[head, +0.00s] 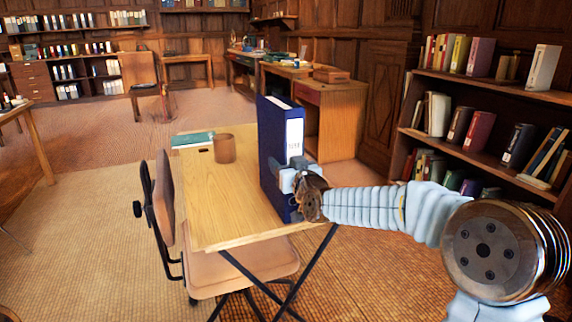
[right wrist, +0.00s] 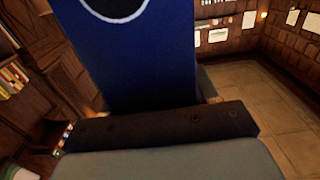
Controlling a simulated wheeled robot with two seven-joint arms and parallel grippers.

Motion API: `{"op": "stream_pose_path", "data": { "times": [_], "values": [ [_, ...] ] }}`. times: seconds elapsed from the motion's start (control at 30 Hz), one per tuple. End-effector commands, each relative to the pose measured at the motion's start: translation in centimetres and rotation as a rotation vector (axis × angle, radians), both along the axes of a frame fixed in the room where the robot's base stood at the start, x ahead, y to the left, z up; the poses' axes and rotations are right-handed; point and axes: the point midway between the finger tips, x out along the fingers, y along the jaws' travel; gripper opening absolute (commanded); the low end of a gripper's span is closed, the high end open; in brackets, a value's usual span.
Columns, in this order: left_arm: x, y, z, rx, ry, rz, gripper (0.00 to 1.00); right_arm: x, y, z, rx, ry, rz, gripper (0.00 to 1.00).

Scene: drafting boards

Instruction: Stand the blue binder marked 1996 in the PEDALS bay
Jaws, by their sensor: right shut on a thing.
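A blue binder (head: 270,150) with a white spine label stands upright at the right edge of the wooden table in the head view. Marks show on the label, but I cannot read them surely. My right gripper (head: 293,181) is shut on the binder's lower part, near the spine. I cannot tell whether the binder's base touches the table top or hangs beside it. In the right wrist view the blue cover (right wrist: 140,60) with part of a pale-rimmed dark hole fills the upper middle. My left gripper is out of view. I cannot make out a bay marked PEDALS.
The wooden table (head: 225,215) also carries a brown cup (head: 224,148) and a teal book (head: 193,139). A chair (head: 166,205) stands at its left. A bookcase (head: 480,158) with books stands at right, and more shelves (head: 72,47) are far left. Open floor lies left.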

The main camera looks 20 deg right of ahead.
Motion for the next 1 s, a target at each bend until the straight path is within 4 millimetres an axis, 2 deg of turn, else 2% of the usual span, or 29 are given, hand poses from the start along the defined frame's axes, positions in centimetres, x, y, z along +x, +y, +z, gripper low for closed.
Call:
{"op": "stream_pose_path", "data": {
  "times": [0.23,0.27,0.4,0.77,0.87,1.0],
  "values": [
    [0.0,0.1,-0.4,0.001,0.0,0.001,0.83,0.0,0.0,-0.1,0.0,-0.006,0.0,0.02],
    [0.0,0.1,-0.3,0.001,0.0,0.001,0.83,0.0,0.0,-0.1,0.0,-0.001,0.0,0.62],
    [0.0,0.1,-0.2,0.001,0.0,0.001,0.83,0.0,0.0,-0.1,0.0,-0.001,0.0,0.83],
    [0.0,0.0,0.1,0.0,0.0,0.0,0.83,-0.2,0.0,0.3,0.0,-0.001,0.0,0.83],
    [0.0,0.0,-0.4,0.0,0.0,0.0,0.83,-1.8,-0.1,0.1,0.0,-0.003,0.0,0.83],
    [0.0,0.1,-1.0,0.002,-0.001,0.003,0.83,-5.0,-0.2,0.1,0.001,-0.003,0.0,0.83]
  ]
}}
